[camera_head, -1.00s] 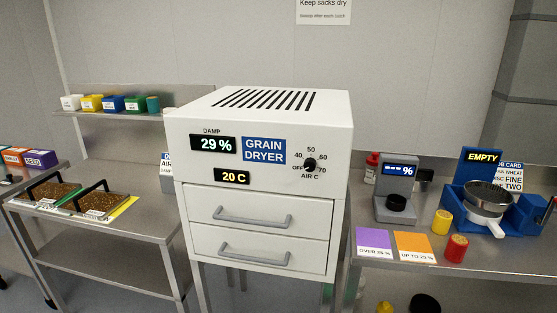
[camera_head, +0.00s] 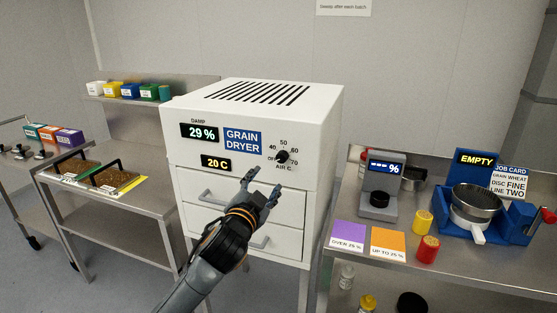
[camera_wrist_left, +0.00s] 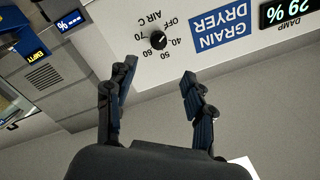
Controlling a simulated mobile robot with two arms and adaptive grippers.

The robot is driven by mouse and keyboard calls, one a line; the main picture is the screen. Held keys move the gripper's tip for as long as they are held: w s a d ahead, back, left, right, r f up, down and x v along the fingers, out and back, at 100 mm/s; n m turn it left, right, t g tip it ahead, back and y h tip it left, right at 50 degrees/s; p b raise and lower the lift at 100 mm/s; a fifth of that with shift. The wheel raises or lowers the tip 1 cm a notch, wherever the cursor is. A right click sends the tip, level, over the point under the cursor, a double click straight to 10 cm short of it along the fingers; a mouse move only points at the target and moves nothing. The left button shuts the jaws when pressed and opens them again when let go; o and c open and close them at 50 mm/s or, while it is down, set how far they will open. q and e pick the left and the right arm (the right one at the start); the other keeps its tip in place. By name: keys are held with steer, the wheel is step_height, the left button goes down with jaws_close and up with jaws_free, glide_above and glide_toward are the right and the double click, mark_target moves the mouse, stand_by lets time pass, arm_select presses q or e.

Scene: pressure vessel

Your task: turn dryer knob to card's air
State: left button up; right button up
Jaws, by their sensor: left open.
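The white grain dryer (camera_head: 290,115) stands in the middle, its displays reading DAMP 29 % and 20 C. Its black AIR C knob (camera_head: 283,157) sits on a dial marked OFF, 40, 50, 60, 70. In the wrist view, upside down, the knob's (camera_wrist_left: 158,40) white mark appears to point toward OFF. My left gripper (camera_head: 270,190) is open and empty, below the knob in the head view and apart from it. In the wrist view, its fingertips (camera_wrist_left: 159,68) are spread, with the knob beyond the gap. No card giving an air value is readable now. My right gripper is not in view.
Two drawer handles (camera_head: 259,242) stick out below the panel, close to my left arm. A right bench holds a meter (camera_head: 382,185), purple and orange cards (camera_head: 388,241), and a blue machine with a job card (camera_head: 510,182). Grain trays (camera_head: 122,178) lie on the left table.

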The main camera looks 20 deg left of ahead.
mark_target(281, 159)
arm_select(q)
steer(key=w+p, duration=0.2)
steer(key=w, duration=0.8)
steer(key=shift+w+d, duration=0.1)
steer(key=shift+w, duration=0.25)
steer(key=shift+w+p, duration=0.4)
steer(key=shift+w, duration=0.45)
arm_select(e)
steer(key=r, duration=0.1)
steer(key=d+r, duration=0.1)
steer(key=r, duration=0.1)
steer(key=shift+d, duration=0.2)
arm_select(q)
steer(key=shift+c, duration=0.4)
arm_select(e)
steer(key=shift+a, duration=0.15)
arm_select(q)
jaws_close()
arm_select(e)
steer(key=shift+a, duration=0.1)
